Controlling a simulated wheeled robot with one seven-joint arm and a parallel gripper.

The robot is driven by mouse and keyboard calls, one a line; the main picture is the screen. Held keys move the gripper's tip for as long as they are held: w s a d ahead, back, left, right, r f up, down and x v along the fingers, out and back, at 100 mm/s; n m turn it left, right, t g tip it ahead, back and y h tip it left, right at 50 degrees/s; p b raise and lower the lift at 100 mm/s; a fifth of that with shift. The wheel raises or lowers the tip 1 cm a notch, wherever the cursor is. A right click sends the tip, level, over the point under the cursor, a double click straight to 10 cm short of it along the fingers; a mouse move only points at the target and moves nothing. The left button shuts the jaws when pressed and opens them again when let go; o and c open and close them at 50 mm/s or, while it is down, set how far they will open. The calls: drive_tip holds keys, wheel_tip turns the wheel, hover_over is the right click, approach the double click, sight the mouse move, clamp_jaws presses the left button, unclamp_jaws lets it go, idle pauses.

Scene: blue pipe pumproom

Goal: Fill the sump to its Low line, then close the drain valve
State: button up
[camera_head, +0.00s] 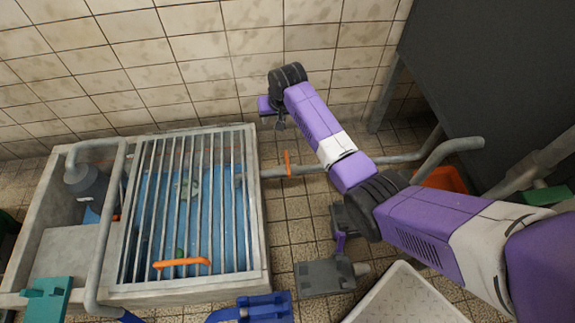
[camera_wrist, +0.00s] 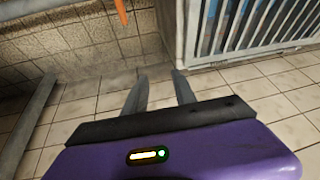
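The sump (camera_head: 258,230) is a pale concrete basin at the left of the head view, covered by a barred grate (camera_head: 150,205) with an orange handle (camera_head: 182,263). Blue shows beneath the bars; I cannot make out a Low line or water level. A grey pipe leaves the sump's right side and carries an upright orange lever (camera_head: 287,163), apparently the drain valve. An orange piece (camera_wrist: 120,10) also shows at the top of the wrist view. My gripper (camera_head: 279,122) is beyond the pipe, near the tiled wall, apart from the lever. Its fingers (camera_wrist: 161,88) are spread and empty.
A grey pipe (camera_head: 97,235) bends over the sump's left part. A dark panel (camera_head: 485,75) stands at the right. A white tray (camera_head: 405,298), a grey block (camera_head: 325,277) and a blue object (camera_head: 262,306) are in front. Tiled floor right of the sump is partly clear.

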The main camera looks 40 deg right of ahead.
sight(288, 162)
drive_tip(key=s+f+g, duration=0.1)
drive_tip(key=s, duration=0.2)
drive_tip(key=s+a+f+g, duration=0.1)
drive_tip(key=s+f+g, duration=0.1)
drive_tip(key=s, duration=0.1)
drive_tip(key=s+f+m+g+y, duration=0.1)
drive_tip(key=s, duration=0.1)
drive_tip(key=shift+s+a+f+g, duration=0.3)
drive_tip(key=shift+s+a, duration=0.05)
drive_tip(key=shift+s, duration=0.05)
drive_tip(key=shift+s+f, duration=0.2)
drive_tip(key=shift+s, duration=0.05)
wheel_tip(288, 162, down, 7)
drive_tip(key=b, duration=0.4)
drive_tip(key=shift+f, duration=0.2)
drive_tip(key=shift+c, duration=0.2)
clamp_jaws()
